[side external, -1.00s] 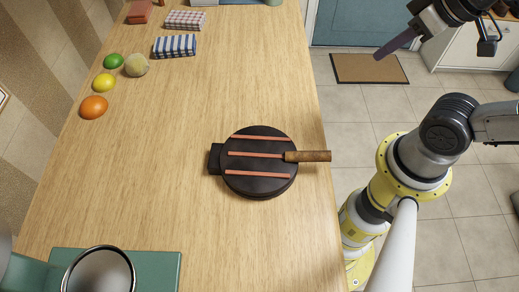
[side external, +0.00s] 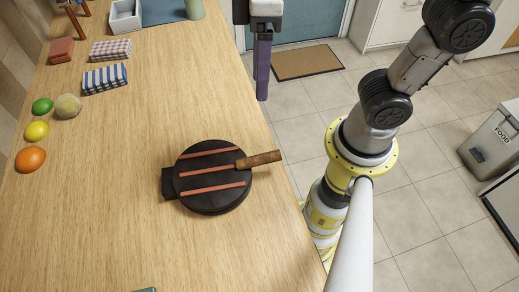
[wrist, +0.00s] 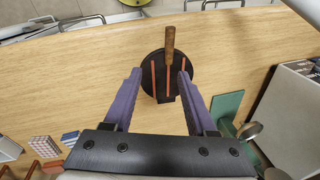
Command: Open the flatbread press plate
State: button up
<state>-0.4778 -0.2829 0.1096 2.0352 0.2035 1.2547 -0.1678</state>
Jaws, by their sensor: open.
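The flatbread press is a round black plate (side external: 204,190) with reddish stripes, lying flat and apparently closed on the wooden counter near its right edge in the side view. Its wooden handle (side external: 258,160) points right, toward the counter edge. A dark hinge block (side external: 168,184) is on its left. My gripper (side external: 262,98) hangs with purple fingers pointing down, beyond the counter edge in the picture, apart from the press. In the wrist view my gripper (wrist: 160,75) is open and empty, with the press plate (wrist: 157,88) and handle (wrist: 169,45) seen between and past the fingertips.
An orange (side external: 30,159), a lemon (side external: 36,131), a lime (side external: 42,106) and a round pale item (side external: 67,106) sit at the counter's left. Folded cloths (side external: 105,78) lie farther back. A green board (wrist: 226,108) shows in the wrist view. Counter around the press is clear.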

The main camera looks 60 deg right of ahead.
aim_at(260, 156)
jog(key=shift+n+g, duration=0.4)
jog(key=shift+n, duration=0.1)
jog(key=x, duration=0.5)
jog(key=a+x, duration=0.1)
jog(key=x, duration=0.9)
jog(key=shift+s+a+f, duration=0.1)
jog(key=shift+s+a, duration=0.25)
jog(key=shift+a, duration=0.05)
jog(key=shift+c, duration=0.4)
grip_shut()
